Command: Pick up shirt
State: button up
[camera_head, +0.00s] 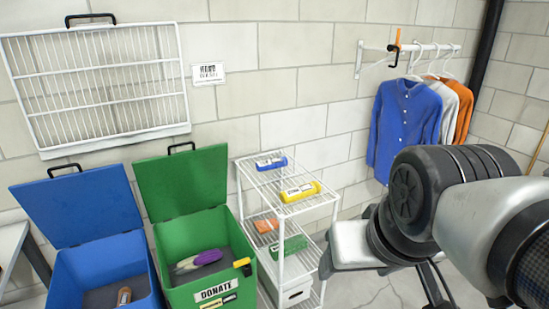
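A blue button-up shirt (405,122) hangs on a white hanger from a white wall rail (425,47) at the upper right. A light grey-white shirt (447,103) and an orange shirt (464,108) hang close behind it, mostly covered by the shirts in front. My arm fills the lower right and stands in front of the lower part of the shirts. My gripper's fingers do not show, so I cannot see whether they are open or shut.
An open blue bin (85,262) and an open green donate bin (195,250) stand at the left. A white wire shelf (262,180) with small items stands right of them. An orange and black tool (396,48) is at the rail's near end. A white wire rack (100,85) is on the wall.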

aim_at(303, 191)
jog(key=i+l+u, duration=0.55)
jog(key=i+l, duration=0.3)
jog(key=i+l+u, duration=0.3)
jog(key=l, duration=0.25)
